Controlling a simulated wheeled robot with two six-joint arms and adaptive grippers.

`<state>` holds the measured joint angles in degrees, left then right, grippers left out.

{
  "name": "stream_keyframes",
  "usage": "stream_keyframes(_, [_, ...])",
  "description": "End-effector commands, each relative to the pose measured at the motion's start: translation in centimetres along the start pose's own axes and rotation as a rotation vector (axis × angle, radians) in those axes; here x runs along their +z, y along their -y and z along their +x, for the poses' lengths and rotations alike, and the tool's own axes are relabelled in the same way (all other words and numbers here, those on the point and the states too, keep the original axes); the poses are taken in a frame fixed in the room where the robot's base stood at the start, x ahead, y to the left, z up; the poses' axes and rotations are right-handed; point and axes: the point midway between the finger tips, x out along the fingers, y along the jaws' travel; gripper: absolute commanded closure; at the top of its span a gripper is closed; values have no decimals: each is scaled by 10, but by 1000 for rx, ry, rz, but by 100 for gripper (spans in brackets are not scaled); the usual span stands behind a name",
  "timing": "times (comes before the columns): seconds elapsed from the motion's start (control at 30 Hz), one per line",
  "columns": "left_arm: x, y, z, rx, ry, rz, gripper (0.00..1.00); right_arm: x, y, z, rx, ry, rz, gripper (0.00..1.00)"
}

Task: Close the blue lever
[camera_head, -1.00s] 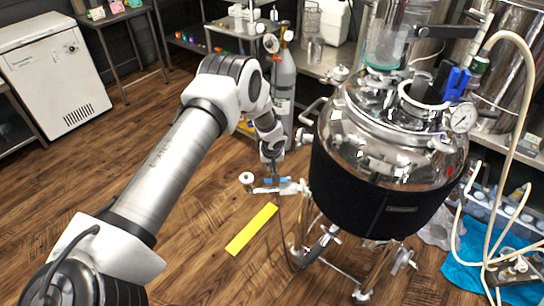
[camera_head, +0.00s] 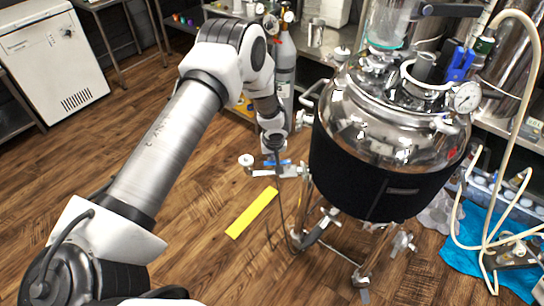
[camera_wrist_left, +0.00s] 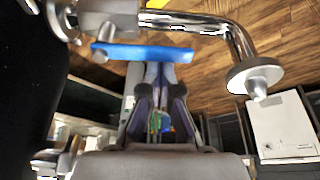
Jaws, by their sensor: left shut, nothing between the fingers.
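The blue lever (camera_head: 273,162) is on a steel outlet valve at the lower left of the black-jacketed vessel (camera_head: 365,180). In the left wrist view the blue lever (camera_wrist_left: 140,52) is a flat bar crossing the upper middle, roughly along the steel pipe (camera_wrist_left: 235,40). My left gripper (camera_head: 272,150) hangs close above the lever in the head view, its fingertips hard to make out. In the left wrist view the left gripper (camera_wrist_left: 158,78) is shut and empty, its fingers reaching to the lever's lower edge; contact cannot be told. My right gripper is not shown.
A white round pipe end (camera_head: 246,160) sticks out left of the valve. A gas cylinder (camera_head: 283,75) stands behind. A dark cable hangs near the valve. A yellow strip (camera_head: 251,213) lies on the wooden floor, which is clear to the left. A white cabinet (camera_head: 50,60) stands far left.

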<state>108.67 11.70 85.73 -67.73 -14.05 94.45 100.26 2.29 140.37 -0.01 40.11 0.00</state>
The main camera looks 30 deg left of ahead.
Motion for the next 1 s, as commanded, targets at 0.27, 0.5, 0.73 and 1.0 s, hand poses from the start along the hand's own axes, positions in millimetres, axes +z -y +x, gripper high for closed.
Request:
stream_keyframes(0.27, [3,1,2,-13,1,-35,100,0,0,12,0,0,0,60])
stream_keyframes(0.5, [10,2,4,-43,0,-124,100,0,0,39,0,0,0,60])
stream_keyframes(0.73, [20,2,3,-104,-1,-300,100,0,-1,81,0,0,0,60])
stream_keyframes(1.0, [33,0,-4,-190,-1,-542,100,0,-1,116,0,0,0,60])
